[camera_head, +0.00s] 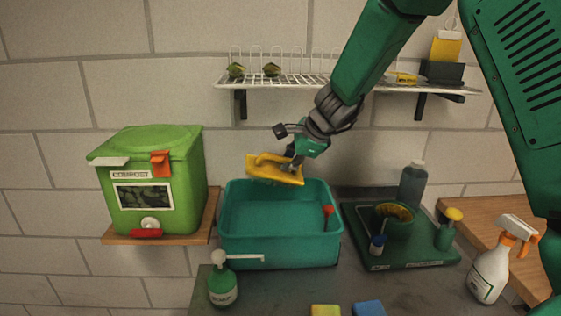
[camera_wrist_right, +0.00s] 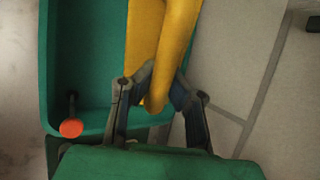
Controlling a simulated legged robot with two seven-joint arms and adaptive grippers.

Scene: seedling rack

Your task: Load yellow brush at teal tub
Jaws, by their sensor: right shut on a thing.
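The yellow brush (camera_head: 275,169) is a flat yellow piece with a raised handle, held above the back part of the teal tub (camera_head: 281,257). My right gripper (camera_head: 294,163) is shut on the brush's handle. In the right wrist view the brush (camera_wrist_right: 175,45) runs up from between the fingers of my right gripper (camera_wrist_right: 158,98), with the tub (camera_wrist_right: 70,60) behind it to the left. The tub looks empty apart from a red-headed item (camera_head: 328,211) at its right side. My left gripper is not in view.
A green pump bottle (camera_head: 222,287) stands at the tub's front left, its spout reaching toward the rim. A dark green tray (camera_head: 415,257) with a pot and small bottles is on the right. A wire rack shelf (camera_head: 300,80) hangs above. A green box (camera_head: 185,190) stands left.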

